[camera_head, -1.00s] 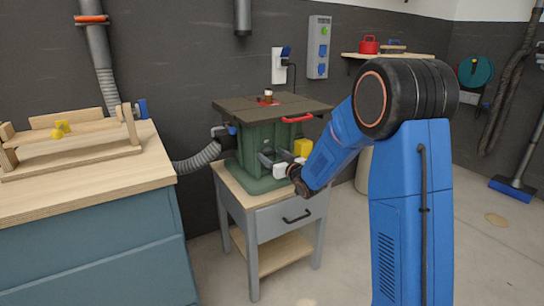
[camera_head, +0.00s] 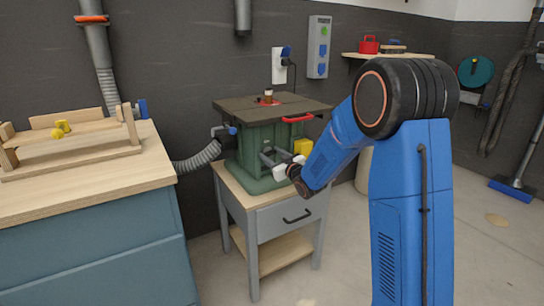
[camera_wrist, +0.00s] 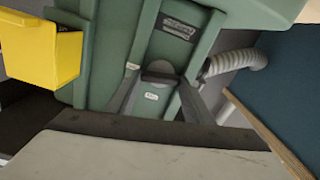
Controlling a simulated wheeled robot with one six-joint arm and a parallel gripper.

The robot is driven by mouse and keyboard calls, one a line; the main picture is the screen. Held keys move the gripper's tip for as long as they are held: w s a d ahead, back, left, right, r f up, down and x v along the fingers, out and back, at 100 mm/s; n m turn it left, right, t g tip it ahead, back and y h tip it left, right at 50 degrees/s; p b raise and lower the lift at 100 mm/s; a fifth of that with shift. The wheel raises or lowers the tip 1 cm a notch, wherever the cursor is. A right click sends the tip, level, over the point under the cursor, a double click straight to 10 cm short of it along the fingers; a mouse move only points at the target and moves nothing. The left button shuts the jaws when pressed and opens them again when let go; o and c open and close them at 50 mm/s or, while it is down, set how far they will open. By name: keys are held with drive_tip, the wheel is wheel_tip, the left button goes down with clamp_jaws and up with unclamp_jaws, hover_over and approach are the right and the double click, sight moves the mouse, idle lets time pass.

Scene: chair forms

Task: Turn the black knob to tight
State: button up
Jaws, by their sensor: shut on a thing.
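The black knob (camera_wrist: 160,77) is on the front of a green router-table machine (camera_head: 262,140). In the wrist view only part of it shows, as a dark shape between the fingers. My gripper (camera_wrist: 161,84) is shut on it, with one dark finger on each side. In the head view my gripper (camera_head: 271,162) is at the machine's front, and the knob cannot be made out there. Small pale labels are near the knob, too small to read.
A yellow box (camera_wrist: 42,52) sticks out beside my gripper. A grey hose (camera_head: 198,158) joins the machine's left side. The machine stands on a grey stand with a drawer (camera_head: 285,212). A workbench (camera_head: 90,185) is at the left.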

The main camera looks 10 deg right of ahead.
drive_tip(key=n, duration=0.4)
drive_tip(key=shift+a+f, duration=0.1)
drive_tip(key=n, duration=0.4)
drive_tip(key=shift+s, duration=0.1)
drive_tip(key=n, duration=0.3)
drive_tip(key=shift+f+n, duration=0.15)
drive_tip(key=shift+n, duration=0.25)
drive_tip(key=shift+a+f+n, duration=0.1)
drive_tip(key=shift+n, duration=1.7)
drive_tip(key=o, duration=1.1)
drive_tip(key=shift+c, duration=0.2)
drive_tip(key=shift+s, duration=0.1)
drive_tip(key=v, duration=1.7)
drive_tip(key=shift+s, duration=0.1)
